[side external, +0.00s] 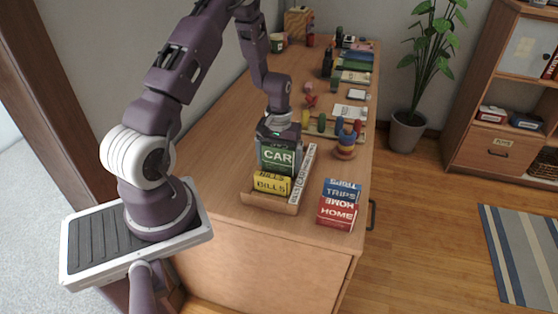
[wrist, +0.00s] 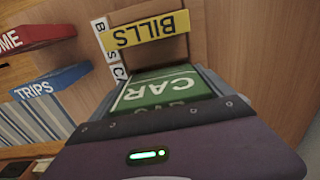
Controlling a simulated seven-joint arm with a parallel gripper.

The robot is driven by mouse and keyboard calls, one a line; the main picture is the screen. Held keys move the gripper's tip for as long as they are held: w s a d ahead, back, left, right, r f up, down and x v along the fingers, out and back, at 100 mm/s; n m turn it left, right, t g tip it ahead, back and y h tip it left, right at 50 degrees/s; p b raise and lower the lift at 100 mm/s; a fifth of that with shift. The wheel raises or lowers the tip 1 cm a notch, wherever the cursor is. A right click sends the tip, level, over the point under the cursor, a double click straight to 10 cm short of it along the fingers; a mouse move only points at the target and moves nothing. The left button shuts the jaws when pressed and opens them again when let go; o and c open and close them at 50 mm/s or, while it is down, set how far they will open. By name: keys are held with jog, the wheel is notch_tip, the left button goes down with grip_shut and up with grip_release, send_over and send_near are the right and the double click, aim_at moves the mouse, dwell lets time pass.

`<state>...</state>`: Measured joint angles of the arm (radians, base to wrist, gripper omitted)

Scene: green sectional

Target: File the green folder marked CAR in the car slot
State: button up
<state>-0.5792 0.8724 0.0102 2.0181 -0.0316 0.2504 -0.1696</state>
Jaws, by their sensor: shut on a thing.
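My gripper (side external: 279,138) is shut on the green folder marked CAR (side external: 278,158), gripping it from above and holding it upright. In the wrist view the CAR folder (wrist: 162,88) fills the space between the fingers. The wooden file holder (side external: 263,203) stands near the table's front end, with a label strip (side external: 304,172) along its right side. The yellow BILLS folder (side external: 271,184) is in its front part, and it also shows in the wrist view (wrist: 150,30). The CAR folder is just behind BILLS; I cannot tell whether its lower edge is inside a slot.
A red HOME folder (side external: 337,213) and a blue TRIPS folder (side external: 342,187) stand right of the holder, near the table edge. The table (side external: 218,138) left of the holder is clear.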

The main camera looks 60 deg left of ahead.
jog(key=shift+f, duration=1.05)
jog(key=shift+r, duration=0.8)
jog(key=shift+f, duration=0.75)
dwell(0.8)
jog(key=o, duration=1.1)
